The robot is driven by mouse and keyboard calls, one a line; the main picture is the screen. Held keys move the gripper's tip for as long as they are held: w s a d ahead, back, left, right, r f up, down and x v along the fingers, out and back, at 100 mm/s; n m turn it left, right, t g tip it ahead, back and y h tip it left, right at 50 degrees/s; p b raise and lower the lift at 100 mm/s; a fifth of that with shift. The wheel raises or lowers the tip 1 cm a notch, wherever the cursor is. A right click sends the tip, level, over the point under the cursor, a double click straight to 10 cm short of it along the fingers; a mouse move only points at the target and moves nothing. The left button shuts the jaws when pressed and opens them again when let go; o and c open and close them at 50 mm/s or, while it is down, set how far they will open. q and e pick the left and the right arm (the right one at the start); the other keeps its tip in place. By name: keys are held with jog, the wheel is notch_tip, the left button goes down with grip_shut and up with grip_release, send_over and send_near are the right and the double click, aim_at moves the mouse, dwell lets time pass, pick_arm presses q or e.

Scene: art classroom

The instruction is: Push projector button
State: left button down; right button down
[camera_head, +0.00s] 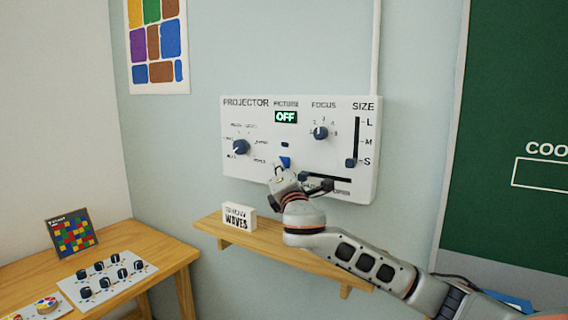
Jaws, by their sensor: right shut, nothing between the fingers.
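The white projector panel (235,112) is fixed to the wall, with a small screen (286,117) reading OFF in green under the word PICTURE. Below the screen is a small dark blue button (284,145), and under that a brighter blue part (285,161). My right gripper (281,171) is shut and empty at the panel's lower middle. Its tip is just below the blue part; I cannot tell whether it touches the panel. The gripper and wrist hide part of the panel's lower edge. My left gripper is not in view.
A wooden shelf (262,240) below holds a small white sign (239,217). A wooden table (138,238) stands left; a green board (515,90) is right.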

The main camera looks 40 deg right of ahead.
jog(key=shift+d, duration=0.1)
dwell(0.4)
jog(key=shift+w+d, duration=0.15)
jog(key=shift+d, duration=0.15)
jog(key=shift+s+a+p, duration=0.2)
jog(key=shift+a+p, duration=0.15)
jog(key=shift+p, duration=0.25)
